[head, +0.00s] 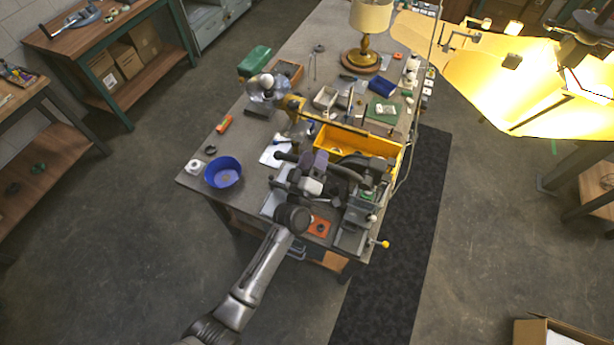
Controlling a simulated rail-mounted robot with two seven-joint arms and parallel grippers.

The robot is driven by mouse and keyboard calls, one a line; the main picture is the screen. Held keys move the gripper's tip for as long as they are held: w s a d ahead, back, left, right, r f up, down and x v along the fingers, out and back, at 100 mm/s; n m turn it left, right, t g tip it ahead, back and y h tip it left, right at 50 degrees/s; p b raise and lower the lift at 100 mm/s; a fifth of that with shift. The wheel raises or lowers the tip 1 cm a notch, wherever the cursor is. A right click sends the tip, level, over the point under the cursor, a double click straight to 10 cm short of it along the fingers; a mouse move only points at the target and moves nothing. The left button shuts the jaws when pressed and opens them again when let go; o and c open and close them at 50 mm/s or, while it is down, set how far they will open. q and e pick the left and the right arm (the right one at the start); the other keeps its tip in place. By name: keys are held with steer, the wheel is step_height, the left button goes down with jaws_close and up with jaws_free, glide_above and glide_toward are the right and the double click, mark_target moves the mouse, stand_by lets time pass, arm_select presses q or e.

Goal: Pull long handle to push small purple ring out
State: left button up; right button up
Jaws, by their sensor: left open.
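My left arm comes in from the bottom. Its gripper (331,197) is over the near end of the workbench, among the grey and black parts of a bench machine (352,218). It is open, and I cannot make out anything between its fingers. A lever with a yellow knob (385,244) sticks out at the machine's near right corner. A dark purple-grey part (320,160) shows just behind the gripper; I cannot tell whether it belongs to the machine. I cannot make out the small purple ring. My right gripper is not in view.
A yellow bin (392,147) stands behind the machine. A blue bowl (223,172) stands at the bench's left edge. An orange plate (319,227) lies near the front edge. A lamp (370,25) and several small parts stand farther back. The floor left of the bench is clear.

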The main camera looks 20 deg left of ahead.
arm_select(q)
steer(key=p+v, duration=0.1)
steer(key=v, duration=0.4)
steer(key=shift+s, duration=0.3)
stand_by(0.5)
steer(key=shift+f, duration=0.1)
steer(key=d+b+v, duration=0.1)
steer(key=b+v, duration=0.3)
steer(key=v, duration=0.9)
steer(key=shift+s+a, duration=0.4)
steer(key=shift+a, duration=0.15)
steer(key=shift+f, duration=0.15)
